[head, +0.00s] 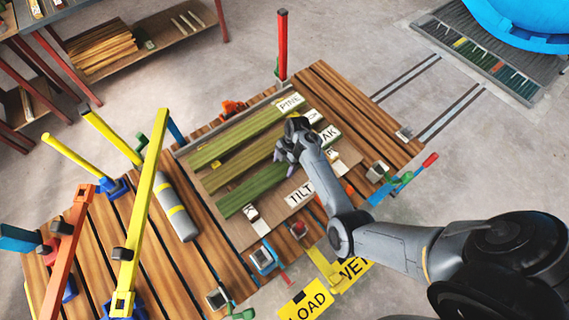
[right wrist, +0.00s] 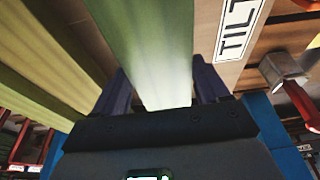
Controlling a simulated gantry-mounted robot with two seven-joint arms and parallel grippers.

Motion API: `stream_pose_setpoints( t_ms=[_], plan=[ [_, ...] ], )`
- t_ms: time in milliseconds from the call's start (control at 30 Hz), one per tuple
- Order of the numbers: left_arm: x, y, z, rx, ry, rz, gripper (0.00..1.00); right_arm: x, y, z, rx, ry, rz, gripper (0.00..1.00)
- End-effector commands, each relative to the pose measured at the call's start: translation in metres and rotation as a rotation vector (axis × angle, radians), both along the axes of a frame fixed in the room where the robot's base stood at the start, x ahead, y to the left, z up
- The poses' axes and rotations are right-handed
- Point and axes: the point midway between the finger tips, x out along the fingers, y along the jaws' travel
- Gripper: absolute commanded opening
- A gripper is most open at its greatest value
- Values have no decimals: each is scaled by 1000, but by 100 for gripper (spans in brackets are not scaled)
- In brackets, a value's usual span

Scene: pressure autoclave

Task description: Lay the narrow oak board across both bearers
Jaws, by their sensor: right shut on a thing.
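Three long greenish boards lie side by side on a brown panel (head: 227,229) in the head view: one by the PINE label (head: 290,102), an olive middle board (head: 232,166), and a green board (head: 255,188) nearest the TILT label (head: 299,194). A partly hidden label ending in "AK" (head: 328,135) is at their right ends. My right gripper (head: 284,157) is at the right end of the green board. In the right wrist view its fingers (right wrist: 160,95) straddle this board (right wrist: 150,45) and are shut on it. I cannot tell which things are the bearers.
A long yellow bar (head: 143,205) and an orange bar (head: 70,240) rise at the left of the slatted wooden deck (head: 340,90). A red post (head: 282,45) stands behind. Clamps line the front edge.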

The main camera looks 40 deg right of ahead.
Motion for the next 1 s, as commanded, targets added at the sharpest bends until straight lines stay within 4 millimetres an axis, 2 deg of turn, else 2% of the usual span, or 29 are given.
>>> stream_pose_setpoints(
  t_ms=[367,400,567,867,1000],
  plan=[
    [0,-2,0,-8,0,6,0,1,-1,-2,-1,-2,1,10],
    [0,-2,-1,-8,0,6,0,0,0,-4,0,1,1,76],
    [0,-1,-1,-6,1,4,0,0,0,-3,0,1,1,100],
    [0,1,-1,4,0,-3,0,0,0,-2,0,0,1,100],
    [0,1,2,5,0,-4,0,0,-1,6,0,-1,0,100]
  ],
)
